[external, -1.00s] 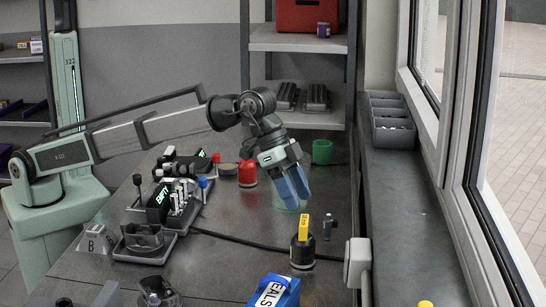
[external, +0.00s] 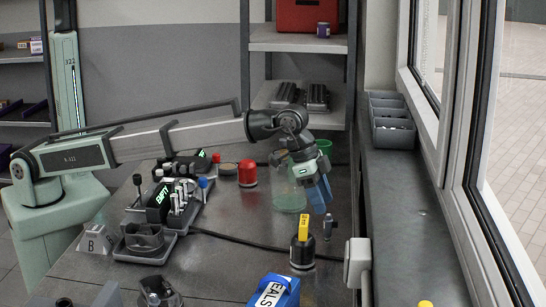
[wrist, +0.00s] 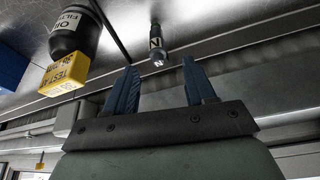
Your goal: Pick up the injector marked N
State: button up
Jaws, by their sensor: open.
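The injector marked N (wrist: 157,48) is a small dark part with a pale letter N on its end. In the wrist view it appears just beyond the gap between my fingertips, apart from them. In the external view the injector (external: 327,227) stands upright on the bench, right of the black oil filter. My gripper (external: 320,196) has blue fingers pointing down, above the injector and slightly left of it. In the wrist view my gripper (wrist: 159,74) is open, with nothing between its fingers.
The black oil filter (external: 302,250) with a yellow tag (external: 303,227) stands close left of the injector. A greenish glass jar (external: 289,198) is behind my gripper. A cable (external: 235,239) crosses the bench. A blue box (external: 273,292) lies in front; a white wall box (external: 357,262) is at the right edge.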

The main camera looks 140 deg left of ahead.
aim_at(325, 216)
jog(key=shift+d+x, duration=0.15)
jog(key=shift+x, duration=1.55)
jog(key=shift+d+x, duration=0.1)
jog(key=shift+x, duration=1.65)
jog(key=shift+s+f, duration=0.1)
jog(key=shift+s, duration=0.05)
jog(key=shift+c, duration=0.5)
grip_shut()
